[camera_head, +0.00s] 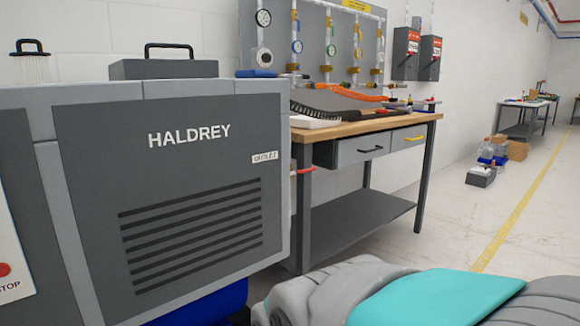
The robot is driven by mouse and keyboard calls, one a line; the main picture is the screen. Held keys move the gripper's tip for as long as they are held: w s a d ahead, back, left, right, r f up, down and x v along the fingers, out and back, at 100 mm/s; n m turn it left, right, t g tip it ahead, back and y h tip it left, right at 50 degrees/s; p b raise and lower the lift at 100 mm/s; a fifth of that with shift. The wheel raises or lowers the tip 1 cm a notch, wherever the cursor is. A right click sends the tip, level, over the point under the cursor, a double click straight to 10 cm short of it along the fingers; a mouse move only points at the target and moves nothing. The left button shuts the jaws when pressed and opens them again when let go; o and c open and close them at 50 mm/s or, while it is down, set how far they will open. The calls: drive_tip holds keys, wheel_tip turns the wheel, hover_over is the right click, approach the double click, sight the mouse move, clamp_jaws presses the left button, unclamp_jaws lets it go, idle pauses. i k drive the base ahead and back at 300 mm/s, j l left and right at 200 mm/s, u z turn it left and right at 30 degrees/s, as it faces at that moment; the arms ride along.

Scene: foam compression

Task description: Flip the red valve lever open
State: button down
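A small red lever (303,171) sticks out past the right side of the grey HALDREY machine (95,150), a little below and right of its OUTLET label (265,157). It looks about level. The valve body it belongs to is hidden behind the machine's edge. A grey and teal part of my own arm fills the lower right, well below and apart from the lever. My gripper is not in view.
A workbench (385,123) with two drawers stands behind the machine, with hoses and tools on top. Wall gauges and pipes (325,40) rise behind it. A red stop button (4,269) is at far left. The floor (450,220) to the right is open.

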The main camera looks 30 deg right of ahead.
sight(308, 170)
drive_tip(key=i+l+z, duration=0.55)
drive_tip(key=i+l, duration=0.15)
drive_tip(key=i, duration=0.2)
drive_tip(key=i+l+u, duration=0.1)
drive_tip(key=l+u, duration=0.15)
drive_tip(key=l, duration=0.2)
drive_tip(key=l+u, duration=0.25)
drive_tip(key=l, duration=0.25)
